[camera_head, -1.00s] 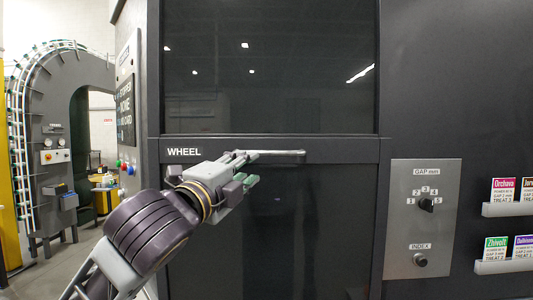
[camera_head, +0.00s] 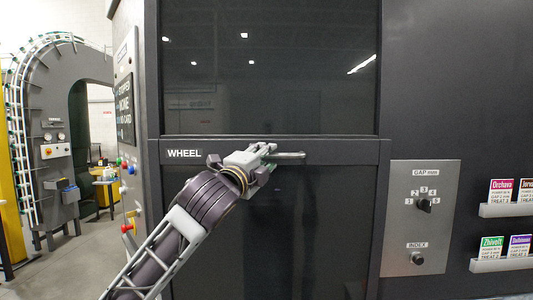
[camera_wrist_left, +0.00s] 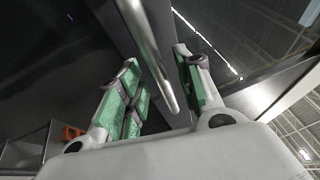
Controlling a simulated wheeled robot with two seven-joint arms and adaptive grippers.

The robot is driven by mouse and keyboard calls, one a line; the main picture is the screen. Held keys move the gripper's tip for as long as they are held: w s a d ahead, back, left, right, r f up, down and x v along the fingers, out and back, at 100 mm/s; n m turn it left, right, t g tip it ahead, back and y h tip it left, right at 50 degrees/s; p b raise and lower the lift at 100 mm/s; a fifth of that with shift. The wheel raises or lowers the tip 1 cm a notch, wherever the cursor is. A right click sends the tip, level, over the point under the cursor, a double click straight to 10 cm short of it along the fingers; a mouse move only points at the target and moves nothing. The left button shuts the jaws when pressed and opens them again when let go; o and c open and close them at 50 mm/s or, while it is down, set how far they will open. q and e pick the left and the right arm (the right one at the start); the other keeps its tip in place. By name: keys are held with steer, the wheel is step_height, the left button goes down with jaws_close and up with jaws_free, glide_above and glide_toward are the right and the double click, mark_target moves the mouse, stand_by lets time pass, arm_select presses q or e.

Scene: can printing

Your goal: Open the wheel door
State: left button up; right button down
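The wheel door (camera_head: 270,215) is a dark panel with a glass window (camera_head: 270,70) and a "WHEEL" label (camera_head: 184,153). It looks closed. Its handle is a horizontal metal bar (camera_head: 290,155) on the band below the window. My left gripper (camera_head: 268,150) is at the left part of this bar. In the left wrist view, the bar (camera_wrist_left: 150,50) runs between the green-padded fingers of my left gripper (camera_wrist_left: 160,90). The fingers are apart, with visible gaps beside the bar. My right gripper is not in view.
A control panel (camera_head: 421,216) with GAP and INDEX knobs is right of the door. Racks of coloured cards (camera_head: 505,210) are at far right. A side panel with buttons (camera_head: 127,167) and a grey arch machine (camera_head: 50,130) stand left.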

arm_select(q)
steer(key=shift+x, duration=0.8)
jaws_close()
